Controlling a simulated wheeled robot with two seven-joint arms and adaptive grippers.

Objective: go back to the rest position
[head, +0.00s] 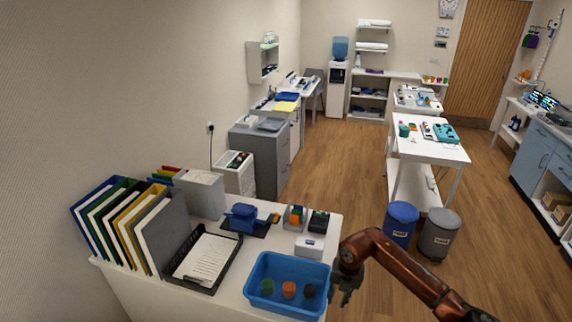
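My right arm (405,275) is copper-brown and comes in from the lower right. Its dark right gripper (341,294) points down just off the right end of the white table (228,282), beside the right wall of a blue tray (262,263). The gripper is small and dark here, so I cannot tell how far its fingers are apart. I see nothing hanging from it. My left arm and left gripper are not in view.
The tray holds a green cup (267,286), an orange cup (289,289) and a dark cup (308,291). Binders (130,225), a paper tray (203,258) and a blue device (243,217) share the table. Blue and grey bins (401,222) (438,235) stand beyond my arm. Open floor (340,160) lies behind.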

